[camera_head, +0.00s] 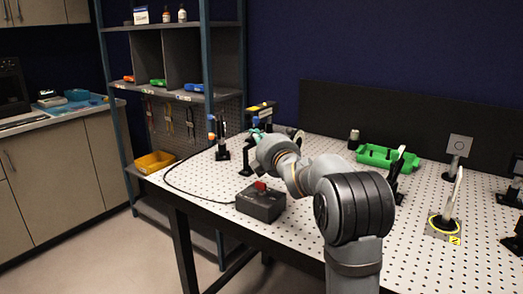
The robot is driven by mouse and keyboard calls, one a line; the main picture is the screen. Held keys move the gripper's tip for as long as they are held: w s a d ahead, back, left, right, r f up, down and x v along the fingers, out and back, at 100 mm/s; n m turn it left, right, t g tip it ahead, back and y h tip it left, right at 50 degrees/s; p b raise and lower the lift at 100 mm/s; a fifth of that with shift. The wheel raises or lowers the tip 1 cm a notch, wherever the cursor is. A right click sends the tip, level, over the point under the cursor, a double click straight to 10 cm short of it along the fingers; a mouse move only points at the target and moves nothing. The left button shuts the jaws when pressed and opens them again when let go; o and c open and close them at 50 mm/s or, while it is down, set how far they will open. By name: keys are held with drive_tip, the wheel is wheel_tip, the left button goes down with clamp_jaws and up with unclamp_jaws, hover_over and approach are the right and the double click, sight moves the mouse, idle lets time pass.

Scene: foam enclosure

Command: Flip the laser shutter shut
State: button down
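My arm reaches over the perforated optical table (322,245) to its far left part. My gripper (258,134) is small and mostly hidden behind my wrist; its fingers cannot be made out. It is close to a dark upright device with a yellow-marked top (262,107). To its left stands a black post mount with orange and blue knobs (221,148). Which part is the laser shutter, and whether it is open or shut, I cannot tell. A dark box with a red switch (261,201) sits nearer the front edge, with a black cable.
A green tray (387,158) and several post-mounted optics stand on the right, including a yellow-ringed mount (440,227). A shelf rack (172,92) and a yellow bin (155,162) are left of the table. The table's front middle is mostly clear.

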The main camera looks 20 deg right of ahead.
drive_tip(key=shift+s+d+b, duration=0.2)
drive_tip(key=shift+s+b, duration=0.15)
drive_tip(key=shift+s, duration=1.95)
drive_tip(key=w+a+p, duration=0.2)
drive_tip(key=w+p, duration=0.6)
drive_tip(key=w, duration=0.1)
drive_tip(key=shift+w+a+p, duration=0.4)
drive_tip(key=shift+w+d, duration=0.1)
